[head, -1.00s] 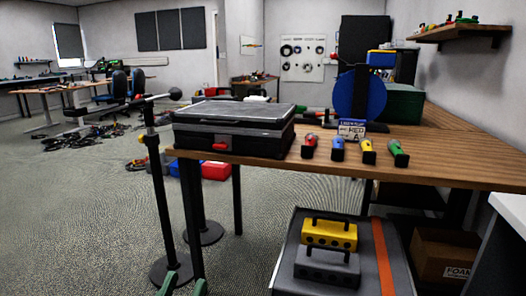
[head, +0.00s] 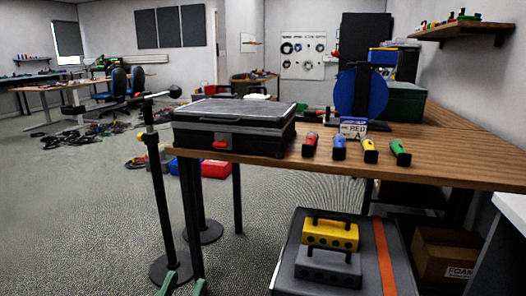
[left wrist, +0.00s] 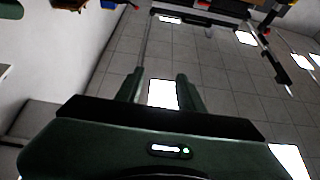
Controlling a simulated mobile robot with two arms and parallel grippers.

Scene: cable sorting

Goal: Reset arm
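My left gripper (head: 184,285) shows only as two green fingertips at the bottom edge of the head view, low in front of the table's left leg. In the left wrist view, the left gripper (left wrist: 160,88) has its two fingers apart with nothing between them. Behind them is a tiled surface with bright panels. My right gripper is in neither view.
A wooden table (head: 450,165) carries a black case (head: 235,127), several coloured connectors and a blue reel (head: 360,93). A black stand (head: 160,200) is left of the table. A grey case (head: 345,285) with yellow and grey blocks is below.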

